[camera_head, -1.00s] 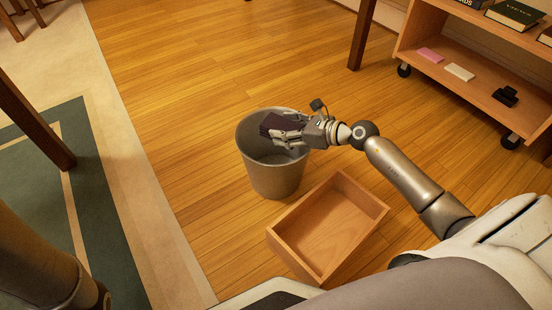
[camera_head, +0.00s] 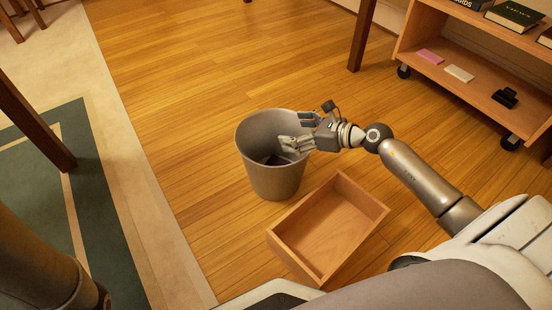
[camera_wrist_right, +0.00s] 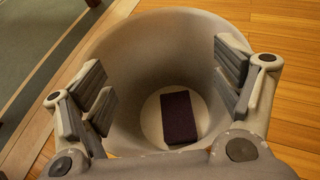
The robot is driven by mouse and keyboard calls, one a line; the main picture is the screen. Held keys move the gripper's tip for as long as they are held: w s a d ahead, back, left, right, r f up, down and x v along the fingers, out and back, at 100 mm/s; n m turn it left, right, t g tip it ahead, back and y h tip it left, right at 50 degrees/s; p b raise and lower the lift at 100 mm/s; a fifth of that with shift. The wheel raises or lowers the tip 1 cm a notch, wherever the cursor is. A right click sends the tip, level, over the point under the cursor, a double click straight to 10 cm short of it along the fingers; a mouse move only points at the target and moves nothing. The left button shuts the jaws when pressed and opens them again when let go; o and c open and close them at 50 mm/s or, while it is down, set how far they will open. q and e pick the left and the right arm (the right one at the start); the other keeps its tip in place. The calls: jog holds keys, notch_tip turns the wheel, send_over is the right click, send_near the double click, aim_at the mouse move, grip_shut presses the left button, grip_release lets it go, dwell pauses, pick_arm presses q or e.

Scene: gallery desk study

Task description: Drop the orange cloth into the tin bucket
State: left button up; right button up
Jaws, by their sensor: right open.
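The grey tin bucket (camera_head: 275,184) stands upright on the wooden floor. It also fills the middle of the right wrist view (camera_wrist_right: 150,50). A folded dark purple cloth (camera_wrist_right: 179,118) lies flat on the bucket's bottom; it looks purple, not orange. In the head view only a dark part of the cloth (camera_head: 275,160) shows inside the bucket. My right gripper (camera_head: 292,130) is open and empty over the bucket's right rim, with its fingers (camera_wrist_right: 168,85) spread apart above the cloth. No orange cloth is in view. My left gripper is not in view.
An empty wooden box (camera_head: 328,228) sits on the floor just right of and nearer than the bucket. A wheeled wooden shelf (camera_head: 470,80) with books and small items stands at upper right. A rug (camera_head: 95,190) lies left. The floor behind the bucket is clear.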

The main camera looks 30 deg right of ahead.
jog(key=v, duration=0.8)
jog(key=shift+s+d, duration=0.2)
jog(key=shift+s, duration=0.1)
jog(key=shift+r, duration=0.15)
